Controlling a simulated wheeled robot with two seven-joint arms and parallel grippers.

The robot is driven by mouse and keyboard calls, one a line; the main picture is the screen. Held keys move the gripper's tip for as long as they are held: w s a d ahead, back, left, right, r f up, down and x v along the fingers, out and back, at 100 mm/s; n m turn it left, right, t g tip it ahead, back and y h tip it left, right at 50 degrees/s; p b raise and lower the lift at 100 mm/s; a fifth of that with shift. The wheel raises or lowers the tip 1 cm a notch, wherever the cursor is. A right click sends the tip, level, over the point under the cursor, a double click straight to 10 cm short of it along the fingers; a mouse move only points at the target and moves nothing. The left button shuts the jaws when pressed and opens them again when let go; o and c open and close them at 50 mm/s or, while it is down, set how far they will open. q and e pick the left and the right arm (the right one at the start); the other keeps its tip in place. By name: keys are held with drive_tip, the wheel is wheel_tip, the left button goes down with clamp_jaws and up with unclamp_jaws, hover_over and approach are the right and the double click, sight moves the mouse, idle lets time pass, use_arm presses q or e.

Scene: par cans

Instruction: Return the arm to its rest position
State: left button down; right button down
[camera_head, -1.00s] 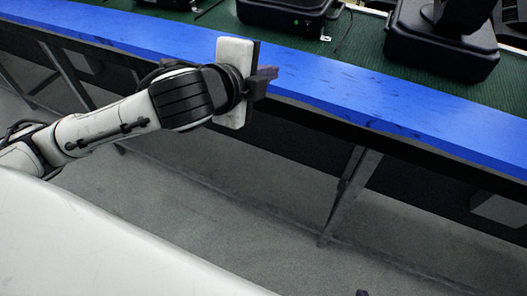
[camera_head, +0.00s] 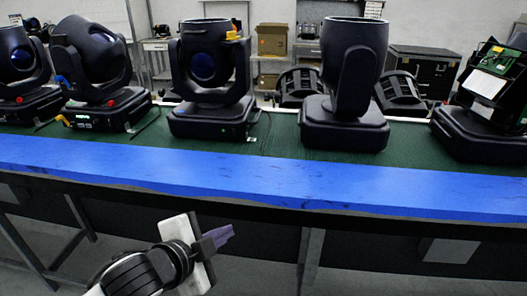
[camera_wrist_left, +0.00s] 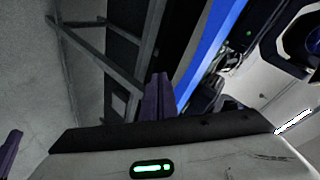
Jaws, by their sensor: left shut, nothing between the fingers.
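My left arm comes in from the bottom left of the head view. Its gripper (camera_head: 222,238) has a white body and purple fingers, and it is shut and empty. It is in front of the table's blue front edge and lower in the picture, apart from everything on the table. In the left wrist view a purple finger (camera_wrist_left: 157,97) shows past the dark gripper body, with the table underside and legs beyond. My right arm is not in view.
A long table with a blue edge (camera_head: 260,181) and green top (camera_head: 275,140) carries several black moving-head lights, one with a yellow piece on it (camera_head: 232,36). Table legs (camera_head: 310,262) stand below. Shelving with cardboard boxes (camera_head: 272,39) and a black case (camera_head: 424,70) are behind.

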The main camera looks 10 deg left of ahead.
use_arm(q)
drive_tip(key=s+f+n+g, duration=0.1)
drive_tip(key=s+f+n, duration=0.3)
drive_tip(key=f, duration=0.5)
drive_tip(key=s+f+n+g, duration=0.1)
drive_tip(key=s+f+n, duration=0.25)
drive_tip(key=f, duration=0.45)
drive_tip(key=s+a+f+n, duration=0.1)
drive_tip(key=s+f+n, duration=0.1)
drive_tip(key=s+f, duration=0.3)
drive_tip(key=s+a+f+n+y, duration=0.1)
drive_tip(key=s+a+f+n, duration=0.1)
drive_tip(key=s+f, duration=0.4)
drive_tip(key=shift+s+n+g, duration=0.3)
drive_tip(key=shift+s+n, duration=0.25)
drive_tip(key=shift+s, duration=0.7)
